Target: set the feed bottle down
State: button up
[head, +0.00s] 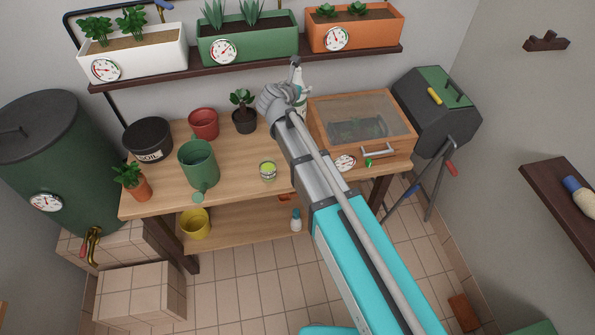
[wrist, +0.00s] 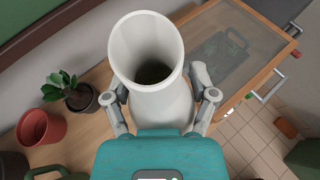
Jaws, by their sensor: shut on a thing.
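The feed bottle (head: 300,88) is a pale bottle with a grey top, mostly hidden behind my gripper (head: 284,101) in the head view. In the wrist view, a large white hollow round shape (wrist: 150,105), seemingly the bottle, stands between the fingers of my gripper (wrist: 158,92). The fingers close on it from both sides. The bottle is over the back of the wooden bench (head: 238,160), between the small dark-potted plant and the glass-lidded wooden box. Its base is hidden, so I cannot tell whether it touches the bench.
The wooden box (head: 400,148) is close to the right. The dark-potted plant (head: 243,118) and red pot (head: 203,124) are to the left. A planter shelf (head: 250,67) overhangs behind.

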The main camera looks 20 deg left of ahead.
jog(key=s+d+f+b, duration=0.9)
jog(key=s+f+b, duration=0.2)
jog(key=f+b, duration=0.1)
jog(key=shift+s+f, duration=0.35)
jog(key=shift+f, duration=0.1)
jog(key=w+a+f+b, duration=0.8)
jog(key=w+f+b, duration=0.1)
jog(key=w, duration=0.1)
jog(key=shift+a, duration=0.25)
jog(key=shift+w, duration=0.1)
jog(key=shift+w+a+f+b, duration=0.15)
jog(key=shift+f+b, duration=0.85)
jog(key=shift+f, duration=0.05)
jog(key=shift+w+a+f+b, duration=0.1)
jog(key=shift+w+f+b, duration=0.05)
jog(key=shift+f+b, duration=0.85)
